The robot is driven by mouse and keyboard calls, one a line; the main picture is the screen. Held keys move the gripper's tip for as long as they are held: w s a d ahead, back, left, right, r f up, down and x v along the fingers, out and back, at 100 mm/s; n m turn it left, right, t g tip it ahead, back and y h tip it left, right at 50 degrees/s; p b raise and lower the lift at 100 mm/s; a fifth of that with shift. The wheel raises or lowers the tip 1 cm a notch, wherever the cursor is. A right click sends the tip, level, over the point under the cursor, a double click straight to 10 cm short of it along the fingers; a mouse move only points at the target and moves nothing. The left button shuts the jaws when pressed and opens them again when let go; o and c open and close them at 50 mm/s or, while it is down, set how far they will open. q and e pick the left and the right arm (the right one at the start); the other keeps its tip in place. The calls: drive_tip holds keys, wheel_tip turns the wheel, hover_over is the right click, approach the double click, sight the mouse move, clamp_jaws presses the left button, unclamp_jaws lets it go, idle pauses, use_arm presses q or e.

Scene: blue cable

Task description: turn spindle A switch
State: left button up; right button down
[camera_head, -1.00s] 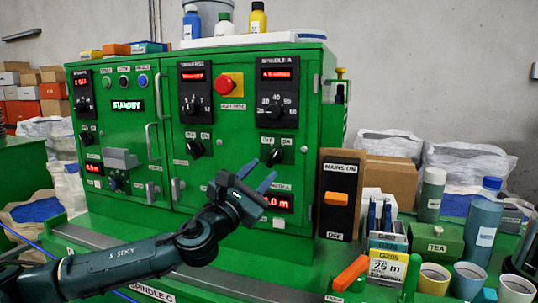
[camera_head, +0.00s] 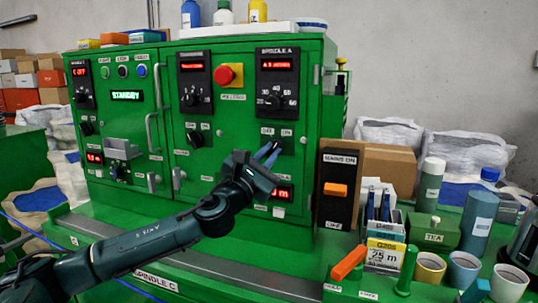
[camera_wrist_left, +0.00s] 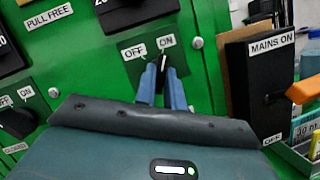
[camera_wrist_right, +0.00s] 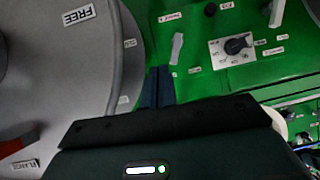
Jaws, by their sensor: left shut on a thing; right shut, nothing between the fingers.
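The spindle A switch is a small dark knob on a dark plate with OFF and ON labels, below the SPINDLE A panel (camera_head: 277,80) on the green cabinet. In the left wrist view the knob (camera_wrist_left: 163,62) shows between the blue fingertips, under the labels. My left gripper (camera_head: 268,152) is shut on it; it also shows in the left wrist view (camera_wrist_left: 163,80). The fingers and gripper body hide part of the knob, and its exact turn is hard to tell. My right gripper (camera_wrist_right: 158,88) is shut and empty, away from the switch, outside the head view.
The MAINS ON switch box (camera_head: 338,190) with its orange lever stands just right of my left gripper. A red PULL FREE button (camera_head: 229,75) is up and left. A large grey disc (camera_wrist_right: 65,80) lies beside my right gripper.

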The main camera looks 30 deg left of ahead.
use_arm(q)
clamp_jaws()
drive_tip(key=shift+n, duration=0.6)
use_arm(e)
drive_tip(key=shift+f, duration=0.1)
use_arm(q)
drive_tip(key=shift+d+f+n+y, duration=0.1)
drive_tip(key=shift+n+y, duration=0.3)
drive_tip(key=n+y, duration=0.1)
drive_tip(key=n, duration=0.2)
drive_tip(key=n+y, duration=0.2)
drive_tip(key=n, duration=0.1)
drive_tip(key=n+y, duration=0.2)
drive_tip(key=n, duration=0.2)
drive_tip(key=shift+w+d, duration=0.1)
drive_tip(key=shift+d, duration=0.15)
drive_tip(key=n+g+y, duration=0.1)
drive_tip(key=n, duration=0.1)
drive_tip(key=n+y+p, duration=0.1)
drive_tip(key=n, duration=0.1)
drive_tip(key=shift+n+g, duration=0.3)
drive_tip(key=shift+g, duration=0.1)
drive_tip(key=shift+n+y, duration=0.3)
use_arm(e)
drive_tip(key=shift+s+d, duration=0.15)
use_arm(q)
drive_tip(key=shift+n, duration=0.3)
